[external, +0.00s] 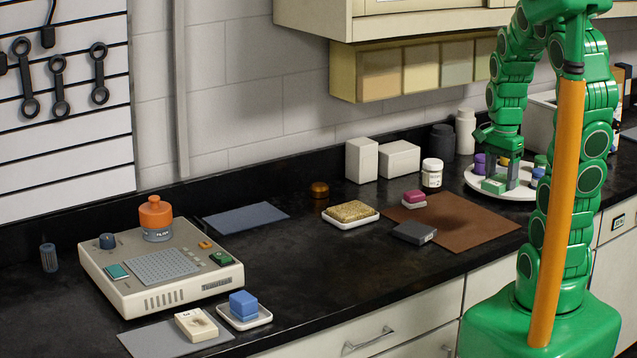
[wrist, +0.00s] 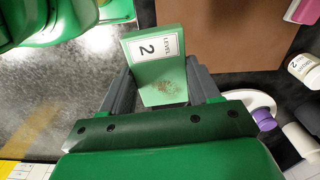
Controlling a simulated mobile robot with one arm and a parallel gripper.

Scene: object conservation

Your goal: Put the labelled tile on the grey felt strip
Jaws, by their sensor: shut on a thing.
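The labelled tile is a green block with a white label reading "LEVEL 2" (wrist: 157,68). It also shows in the external view (external: 494,186) at the right. My gripper (external: 503,178) is shut on it, with one grey finger on each side in the wrist view (wrist: 160,85). In the external view it hangs in front of the round white tray; its exact height is hard to tell. The grey felt strip (external: 150,340) lies flat at the front left of the bench, far from my gripper. A cream block (external: 196,325) with a small dark mark covers part of it.
The brown mat (external: 470,228) lies left of my gripper, bearing a dark grey block (external: 414,232). A sponge tray (external: 350,221) and a blue-grey mat (external: 246,218) lie further left. A cream instrument (external: 165,290) and a dish of blue blocks (external: 245,319) flank the strip.

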